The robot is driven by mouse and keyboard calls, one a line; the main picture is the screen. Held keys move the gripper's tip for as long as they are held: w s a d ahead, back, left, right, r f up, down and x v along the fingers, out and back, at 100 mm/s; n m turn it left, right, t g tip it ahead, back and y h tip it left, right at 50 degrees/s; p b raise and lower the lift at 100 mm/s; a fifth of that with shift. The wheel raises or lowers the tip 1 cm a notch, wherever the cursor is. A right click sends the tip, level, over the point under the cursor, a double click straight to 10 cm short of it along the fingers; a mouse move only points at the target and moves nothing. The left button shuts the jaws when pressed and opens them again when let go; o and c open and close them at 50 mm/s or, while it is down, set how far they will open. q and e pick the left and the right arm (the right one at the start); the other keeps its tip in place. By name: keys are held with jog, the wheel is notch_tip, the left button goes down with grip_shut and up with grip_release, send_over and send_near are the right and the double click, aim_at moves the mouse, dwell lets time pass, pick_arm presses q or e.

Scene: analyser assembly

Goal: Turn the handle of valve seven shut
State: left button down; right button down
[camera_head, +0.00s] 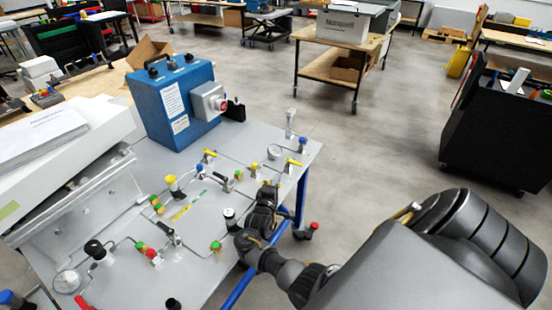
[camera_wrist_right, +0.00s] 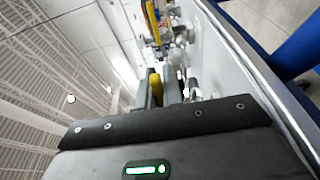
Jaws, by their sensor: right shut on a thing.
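The grey panel (camera_head: 205,245) carries several small valves with yellow, green and red parts. My right gripper (camera_head: 268,193) is low over the panel's right edge. In the right wrist view the right gripper (camera_wrist_right: 170,88) is shut on a yellow valve handle (camera_wrist_right: 155,88), which lies between its fingers. In the head view the gripper hides this handle. No number can be read on the valves, so I cannot tell which is valve seven. My left gripper is not in view.
A valve with a yellow handle (camera_head: 255,163) and a gauge (camera_head: 274,152) stand just beyond the gripper. A blue box (camera_head: 175,100) stands at the panel's back. A white-topped fitting (camera_head: 229,214) is close to the left of the gripper. Open floor lies right of the panel.

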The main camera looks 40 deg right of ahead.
dwell(0.4)
jog(key=c, duration=1.8)
grip_release()
jog(key=b+v, duration=0.1)
jog(key=v, duration=1)
jog(key=shift+w, duration=0.1)
